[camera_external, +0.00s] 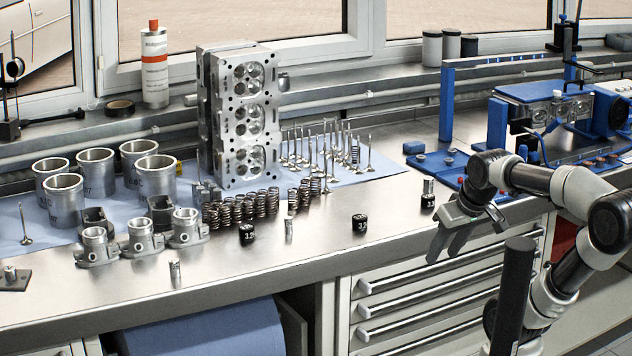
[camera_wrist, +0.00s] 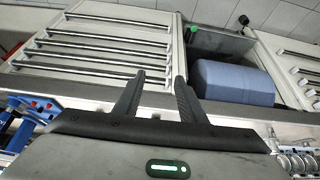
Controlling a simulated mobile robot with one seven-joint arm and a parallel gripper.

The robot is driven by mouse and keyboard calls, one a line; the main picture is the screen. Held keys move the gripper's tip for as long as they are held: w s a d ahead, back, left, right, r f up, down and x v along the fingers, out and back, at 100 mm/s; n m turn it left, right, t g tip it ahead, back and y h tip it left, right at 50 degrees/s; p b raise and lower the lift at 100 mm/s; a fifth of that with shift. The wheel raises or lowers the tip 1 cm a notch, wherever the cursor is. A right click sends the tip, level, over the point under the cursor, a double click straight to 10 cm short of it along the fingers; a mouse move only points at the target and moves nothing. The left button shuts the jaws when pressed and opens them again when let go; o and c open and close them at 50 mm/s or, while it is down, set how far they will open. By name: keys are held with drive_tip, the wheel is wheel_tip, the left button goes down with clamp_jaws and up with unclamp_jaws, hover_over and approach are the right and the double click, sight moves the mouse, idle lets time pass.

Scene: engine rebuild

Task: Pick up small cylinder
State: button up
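Several small silver cylinders are on the bench. One stands near the front edge at left (camera_external: 175,272), and one stands right of centre between two black blocks (camera_external: 289,227). Another cylinder (camera_external: 428,186) sits on a black block near my gripper, and one more (camera_external: 10,273) is on a dark plate at far left. I cannot tell which one the task means. My gripper (camera_external: 443,258) is open and empty, in front of the bench edge at the right, over the drawers. In the wrist view its two fingers (camera_wrist: 160,80) are spread with nothing between them. No cylinder is clearly visible there.
Black numbered blocks (camera_external: 247,234) (camera_external: 360,223) stand along the front of the bench. Blue fixtures (camera_external: 450,170) are at right. The bench front is mostly clear.

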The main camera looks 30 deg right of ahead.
drive_tip(key=w+a+r+p, duration=0.3)
drive_tip(key=w+r+p, duration=0.15)
drive_tip(key=w, duration=0.25)
drive_tip(key=w+a+r+g+p, duration=0.1)
drive_tip(key=w+a+r+p, duration=0.3)
drive_tip(key=w, duration=0.3)
drive_tip(key=w+a+r+p, duration=0.2)
drive_tip(key=w+r+p, duration=0.35)
drive_tip(key=w, duration=0.25)
drive_tip(key=p, duration=0.3)
hover_over(288, 217)
drive_tip(key=s, duration=0.2)
drive_tip(key=shift+n, duration=0.3)
wheel_tip(288, 217, down, 12)
drive_tip(key=shift+d+r, duration=0.1)
drive_tip(key=shift+r, duration=0.15)
drive_tip(key=x, duration=0.5)
drive_tip(key=shift+s+f, duration=0.3)
drive_tip(key=shift+w+f, duration=0.25)
drive_tip(key=shift+f, duration=0.15)
clamp_jaws()
